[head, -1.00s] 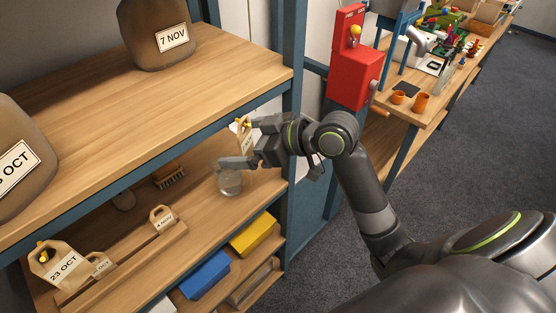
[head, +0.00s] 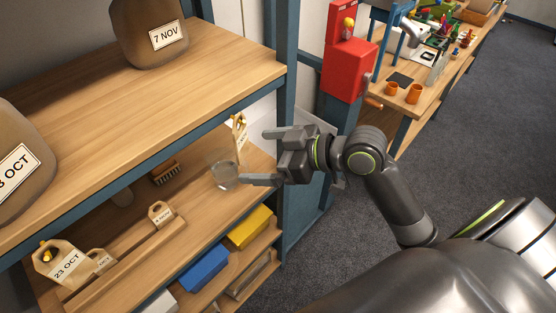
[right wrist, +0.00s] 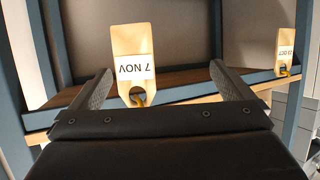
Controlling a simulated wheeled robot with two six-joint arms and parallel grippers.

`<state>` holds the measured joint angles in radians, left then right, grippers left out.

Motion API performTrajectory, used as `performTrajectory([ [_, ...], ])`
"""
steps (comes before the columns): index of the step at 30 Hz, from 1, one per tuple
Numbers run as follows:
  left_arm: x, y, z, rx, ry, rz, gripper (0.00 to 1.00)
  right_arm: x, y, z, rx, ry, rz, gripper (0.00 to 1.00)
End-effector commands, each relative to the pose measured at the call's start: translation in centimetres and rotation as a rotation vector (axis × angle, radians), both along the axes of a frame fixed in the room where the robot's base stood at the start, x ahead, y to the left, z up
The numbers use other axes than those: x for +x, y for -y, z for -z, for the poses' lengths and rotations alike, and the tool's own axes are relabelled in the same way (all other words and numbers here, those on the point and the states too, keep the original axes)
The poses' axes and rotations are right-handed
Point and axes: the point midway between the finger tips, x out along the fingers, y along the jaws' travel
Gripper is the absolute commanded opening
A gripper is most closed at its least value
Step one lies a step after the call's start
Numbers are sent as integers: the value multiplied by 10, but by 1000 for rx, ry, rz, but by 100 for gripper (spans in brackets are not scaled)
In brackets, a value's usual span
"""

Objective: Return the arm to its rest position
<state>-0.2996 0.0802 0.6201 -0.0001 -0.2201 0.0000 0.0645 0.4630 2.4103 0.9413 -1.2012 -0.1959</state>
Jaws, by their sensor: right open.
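My right gripper (head: 257,156) is open and empty, out in front of the middle shelf's right end. Its two fingers also show spread in the right wrist view (right wrist: 160,75). A clear glass (head: 225,174) stands on the middle shelf near the lower fingertip. My left gripper is not in view.
The upper shelf (head: 150,95) holds two big brown jars. A 23 OCT tag (head: 66,262) and a wooden rail (head: 122,262) lie lower left, with a brush (head: 165,172). A blue post (head: 288,140), a red machine (head: 346,68) and a workbench (head: 425,105) stand nearby. Grey floor is clear at right.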

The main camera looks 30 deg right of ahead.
Motion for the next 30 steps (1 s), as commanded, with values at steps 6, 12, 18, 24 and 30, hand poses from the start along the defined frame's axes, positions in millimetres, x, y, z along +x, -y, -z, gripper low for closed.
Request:
performTrajectory([
  [6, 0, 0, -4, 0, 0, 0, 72, -15, 6, 0, -2, -4, -1, 100],
  [12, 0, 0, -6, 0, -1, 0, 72, -28, 10, 0, -1, -1, 0, 100],
  [18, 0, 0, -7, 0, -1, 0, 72, -33, 12, 0, 0, -1, -1, 100],
  [24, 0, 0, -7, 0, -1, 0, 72, -33, 12, 0, 1, -1, -1, 100],
  [30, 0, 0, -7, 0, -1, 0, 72, -33, 12, 0, 1, -1, -1, 100],
])
